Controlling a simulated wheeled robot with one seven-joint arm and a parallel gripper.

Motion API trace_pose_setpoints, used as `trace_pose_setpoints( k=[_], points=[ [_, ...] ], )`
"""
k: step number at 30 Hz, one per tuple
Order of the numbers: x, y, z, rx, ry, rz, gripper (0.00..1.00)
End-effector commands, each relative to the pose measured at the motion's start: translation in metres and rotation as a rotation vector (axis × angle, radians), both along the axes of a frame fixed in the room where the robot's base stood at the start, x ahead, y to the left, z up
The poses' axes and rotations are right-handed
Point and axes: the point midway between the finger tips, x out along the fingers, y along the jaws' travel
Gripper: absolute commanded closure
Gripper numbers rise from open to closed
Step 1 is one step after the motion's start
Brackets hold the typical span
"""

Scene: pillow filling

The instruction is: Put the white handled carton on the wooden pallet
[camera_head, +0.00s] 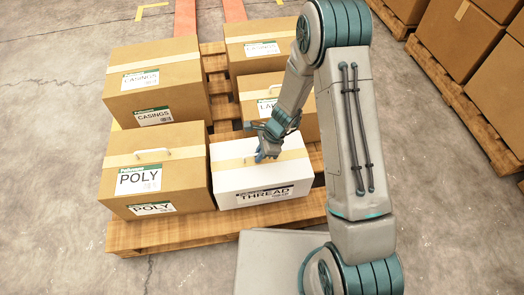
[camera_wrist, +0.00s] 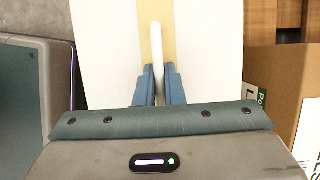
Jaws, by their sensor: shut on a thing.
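The white handled carton (camera_head: 262,178) has a tan tape strip and a label reading THREAD. In the head view it is at the front of the wooden pallet (camera_head: 160,236), right of the POLY carton. It appears to be on or just above the boards; I cannot tell if it touches them. My gripper (camera_head: 264,156) is over its top. In the wrist view, the blue fingers of my gripper (camera_wrist: 158,90) are shut on the carton's white handle (camera_wrist: 156,45). The carton's white top (camera_wrist: 105,45) fills the middle of that view.
A brown POLY carton (camera_head: 190,178) stands close at the left. Two CASINGS and LA-labelled cartons (camera_head: 150,90) (camera_head: 305,108) stand behind, with another carton (camera_head: 265,48) at the back. A second loaded pallet (camera_head: 465,115) is at the right. Grey floor is open at the left.

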Motion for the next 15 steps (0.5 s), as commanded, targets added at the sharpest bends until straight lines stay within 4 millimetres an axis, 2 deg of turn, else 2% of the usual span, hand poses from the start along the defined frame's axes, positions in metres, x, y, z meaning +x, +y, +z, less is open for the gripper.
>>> trace_pose_setpoints(
  k=[1,5,15],
  points=[
    [0.000,0.000,-0.011,0.001,0.000,0.000,1.00],
    [0.000,0.000,-0.026,0.002,0.000,0.001,1.00],
    [0.001,0.000,-0.027,0.002,-0.001,0.001,1.00]
  ],
)
